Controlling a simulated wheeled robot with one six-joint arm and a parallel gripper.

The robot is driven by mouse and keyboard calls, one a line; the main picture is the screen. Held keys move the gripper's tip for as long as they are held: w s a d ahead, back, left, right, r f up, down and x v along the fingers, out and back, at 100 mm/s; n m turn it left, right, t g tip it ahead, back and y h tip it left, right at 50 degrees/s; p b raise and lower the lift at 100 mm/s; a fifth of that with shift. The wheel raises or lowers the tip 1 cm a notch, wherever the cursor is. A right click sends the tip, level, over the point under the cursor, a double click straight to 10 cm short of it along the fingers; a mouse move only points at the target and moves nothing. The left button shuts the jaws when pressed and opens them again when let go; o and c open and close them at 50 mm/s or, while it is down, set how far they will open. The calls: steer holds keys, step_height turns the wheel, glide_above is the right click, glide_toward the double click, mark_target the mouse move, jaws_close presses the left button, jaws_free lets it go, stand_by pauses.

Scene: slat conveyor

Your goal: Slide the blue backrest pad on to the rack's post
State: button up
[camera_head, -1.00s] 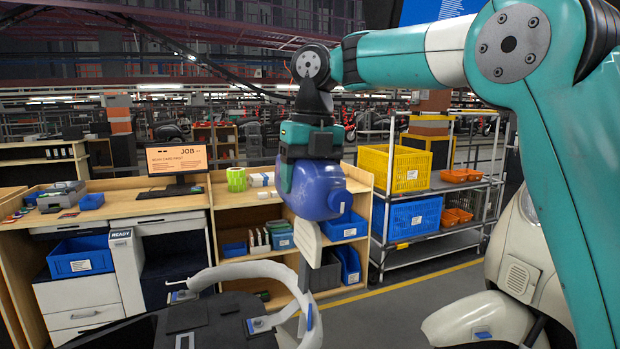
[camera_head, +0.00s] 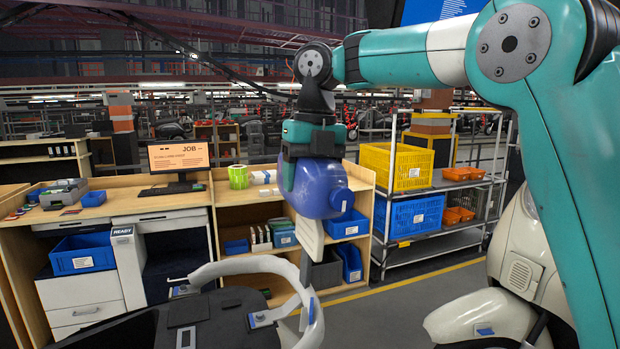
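The rounded blue backrest pad (camera_head: 322,189) hangs in the middle of the head view. My gripper (camera_head: 310,160) is above it with its jaws closed around the pad's upper part. A flat pale plate (camera_head: 309,239) slants down from under the pad; I cannot tell whether it belongs to the pad or to the post. The white curved tube of the rack (camera_head: 250,266) loops below, around a dark seat or base. The upright at the rack's right end, with a blue strip (camera_head: 312,310), lies under the pad. Any contact between pad and post is hidden.
A wooden bench with a monitor (camera_head: 179,158) stands behind on the left. A wheeled shelf with a yellow crate (camera_head: 397,167) and a blue crate (camera_head: 408,214) stands behind on the right. A cream scooter body (camera_head: 485,318) is at the right. Open floor lies between.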

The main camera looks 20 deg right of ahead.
steer(key=shift+f, duration=0.15)
steer(key=shift+a+f+b, duration=0.1)
steer(key=shift+f+b, duration=1.2)
steer(key=shift+b, duration=0.25)
steer(key=shift+f, duration=0.1)
steer(key=shift+a+f+b, duration=0.15)
steer(key=shift+f+b, duration=1.25)
steer(key=shift+b, duration=0.2)
steer(key=shift+f, duration=0.1)
steer(key=shift+a+f+b, duration=0.15)
steer(key=shift+f+b, duration=1.25)
steer(key=shift+b, duration=0.1)
steer(key=o, duration=1.2)
